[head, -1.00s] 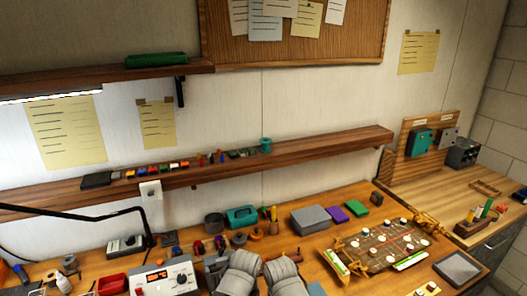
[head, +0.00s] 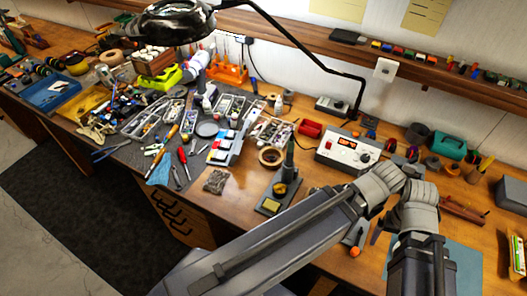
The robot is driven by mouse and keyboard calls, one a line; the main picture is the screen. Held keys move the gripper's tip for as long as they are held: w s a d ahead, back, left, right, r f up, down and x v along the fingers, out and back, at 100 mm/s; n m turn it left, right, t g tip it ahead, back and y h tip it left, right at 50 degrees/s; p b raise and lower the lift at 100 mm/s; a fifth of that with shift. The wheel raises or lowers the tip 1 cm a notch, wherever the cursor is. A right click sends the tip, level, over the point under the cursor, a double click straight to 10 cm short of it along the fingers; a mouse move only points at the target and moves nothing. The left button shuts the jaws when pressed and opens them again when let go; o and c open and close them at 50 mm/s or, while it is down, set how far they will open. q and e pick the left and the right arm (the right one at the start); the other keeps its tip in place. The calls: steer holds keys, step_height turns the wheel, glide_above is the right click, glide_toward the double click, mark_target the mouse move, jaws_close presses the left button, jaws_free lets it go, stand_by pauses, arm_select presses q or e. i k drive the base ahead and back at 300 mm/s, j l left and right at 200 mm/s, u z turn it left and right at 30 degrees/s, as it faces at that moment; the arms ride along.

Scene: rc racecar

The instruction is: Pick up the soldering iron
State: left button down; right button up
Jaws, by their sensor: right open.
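The soldering iron (head: 290,158) looks like the dark upright handle in a small stand (head: 264,209) with a yellow sponge and brass-coloured cup, at the middle of the bench. A white soldering station (head: 345,148) with a lit orange display stands behind and to its right. My left gripper does not show.
Screwdrivers, parts trays and a blue-white box (head: 222,150) crowd the left. A lamp arm (head: 300,50) hangs over the bench. A blue mat (head: 458,262) lies lower right.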

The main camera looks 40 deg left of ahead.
mark_target(289, 162)
steer(key=k+j+u, duration=0.1)
steer(key=u, duration=0.35)
steer(key=k+j+u, duration=0.15)
steer(key=u, duration=0.25)
steer(key=i, duration=0.25)
steer(key=j, duration=0.05)
